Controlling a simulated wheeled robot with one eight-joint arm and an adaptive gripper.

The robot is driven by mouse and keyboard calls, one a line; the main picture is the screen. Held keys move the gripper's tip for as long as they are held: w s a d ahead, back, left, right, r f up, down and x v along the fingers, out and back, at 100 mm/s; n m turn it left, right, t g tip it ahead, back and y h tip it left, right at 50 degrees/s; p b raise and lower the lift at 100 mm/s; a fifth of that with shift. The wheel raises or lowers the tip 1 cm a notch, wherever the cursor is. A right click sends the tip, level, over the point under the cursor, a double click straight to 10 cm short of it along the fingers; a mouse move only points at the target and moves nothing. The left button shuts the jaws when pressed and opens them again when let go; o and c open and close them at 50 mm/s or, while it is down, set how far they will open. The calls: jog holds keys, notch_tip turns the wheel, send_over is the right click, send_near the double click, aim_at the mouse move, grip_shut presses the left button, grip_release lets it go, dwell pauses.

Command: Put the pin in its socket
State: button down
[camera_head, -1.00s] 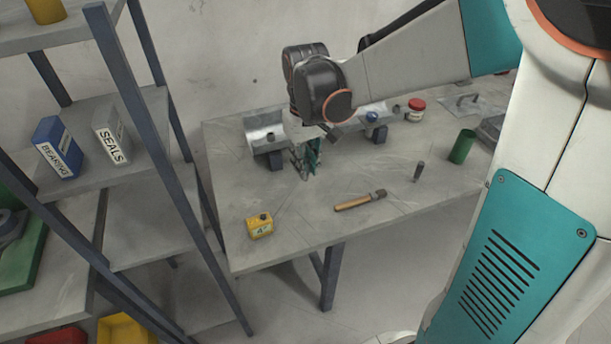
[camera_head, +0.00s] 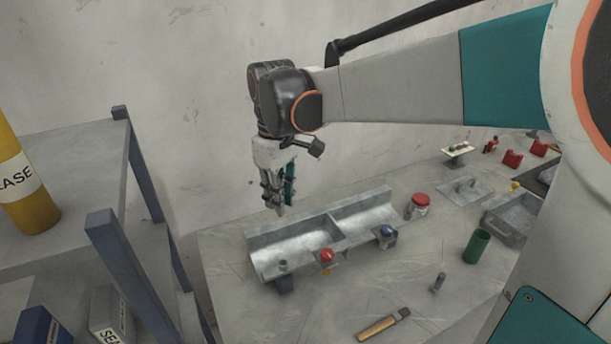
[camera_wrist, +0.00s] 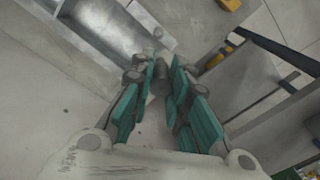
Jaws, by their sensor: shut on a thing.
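My gripper (camera_head: 279,192) hangs in the air above and behind the left end of a grey metal trough (camera_head: 285,252), pointing down. In the wrist view its teal-padded fingers (camera_wrist: 163,88) are closed on a dark grey cylinder (camera_wrist: 158,76), which looks like the pin. In the head view only a small grey tip shows below the fingers. A short grey round fitting (camera_head: 283,267) stands at the trough's front left edge, apart from the gripper. I cannot tell for sure whether it is the socket. A red knob (camera_head: 326,256) and a blue knob (camera_head: 388,233) sit along the same edge.
A red-lidded jar (camera_head: 418,206) stands at the trough's right end. A green cylinder (camera_head: 477,246), a small grey upright piece (camera_head: 438,282) and a wooden-handled tool (camera_head: 383,324) are on the table. Shelving (camera_head: 140,165) stands at the left.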

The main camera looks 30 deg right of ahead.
jog(key=shift+w+r, duration=0.1)
jog(key=shift+r, duration=0.15)
notch_tip(320, 180, down, 20)
jog(key=b, duration=0.4)
jog(key=shift+w+r, duration=0.1)
jog(key=shift+r, duration=0.1)
jog(key=shift+f+b, duration=0.2)
jog(key=shift+b, duration=0.1)
jog(key=c, duration=1.5)
grip_release()
jog(key=shift+c, duration=0.2)
jog(key=shift+r, duration=0.15)
